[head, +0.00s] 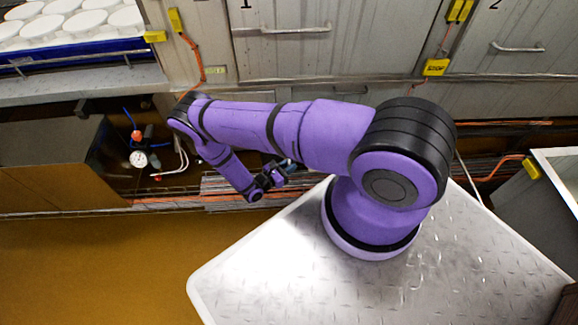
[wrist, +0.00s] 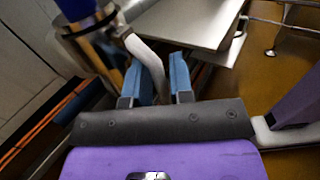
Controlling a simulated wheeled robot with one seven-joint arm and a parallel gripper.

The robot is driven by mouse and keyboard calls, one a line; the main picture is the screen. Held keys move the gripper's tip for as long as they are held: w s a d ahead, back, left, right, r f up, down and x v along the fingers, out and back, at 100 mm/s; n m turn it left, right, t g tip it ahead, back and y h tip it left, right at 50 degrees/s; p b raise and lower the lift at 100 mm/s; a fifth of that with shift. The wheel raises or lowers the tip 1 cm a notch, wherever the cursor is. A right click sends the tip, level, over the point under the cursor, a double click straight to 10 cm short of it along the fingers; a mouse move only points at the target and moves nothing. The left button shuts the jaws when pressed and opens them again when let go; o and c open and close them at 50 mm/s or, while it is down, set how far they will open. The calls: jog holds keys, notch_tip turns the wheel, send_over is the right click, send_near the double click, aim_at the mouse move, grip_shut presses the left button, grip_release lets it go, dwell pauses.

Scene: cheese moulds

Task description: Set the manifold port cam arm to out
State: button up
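In the wrist view a pale curved cam arm (wrist: 148,56) runs from a metal coupling below a blue part (wrist: 76,8) down between the fingers of my gripper (wrist: 160,75). The two blue fingertips stand apart, one on each side of it. I cannot tell whether both press on it. In the head view my gripper (head: 281,172) is small and partly hidden by my purple arm. Pale curved arms (head: 182,157) show beside a round gauge (head: 139,158) and a red fitting (head: 136,135) at left; the port's marking is not readable.
Orange and grey pipes (head: 225,199) run along the wall. A blue tray of white moulds (head: 80,45) stands at upper left. Grey cabinet doors (head: 290,55) line the back. The brown floor (head: 90,265) is clear at lower left.

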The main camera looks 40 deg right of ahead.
aim_at(289, 163)
jog(key=shift+c, duration=0.3)
grip_shut()
jog(key=shift+s+a+r+n+g+y, duration=0.25)
jog(key=shift+r+n+g+y, duration=0.5)
jog(key=shift+n+y, duration=0.55)
jog(key=shift+s+a+r+n+g+y, duration=0.25)
jog(key=shift+r+n+g+y, duration=0.35)
jog(key=shift+r+n+y, duration=0.75)
jog(key=shift+s+a+r+n+g+y, duration=0.1)
jog(key=shift+s+r+n+g+y, duration=0.45)
jog(key=shift+n, duration=1.2)
jog(key=shift+w+f+y, duration=0.15)
jog(key=shift+w+y, duration=0.1)
jog(key=shift+y, duration=0.05)
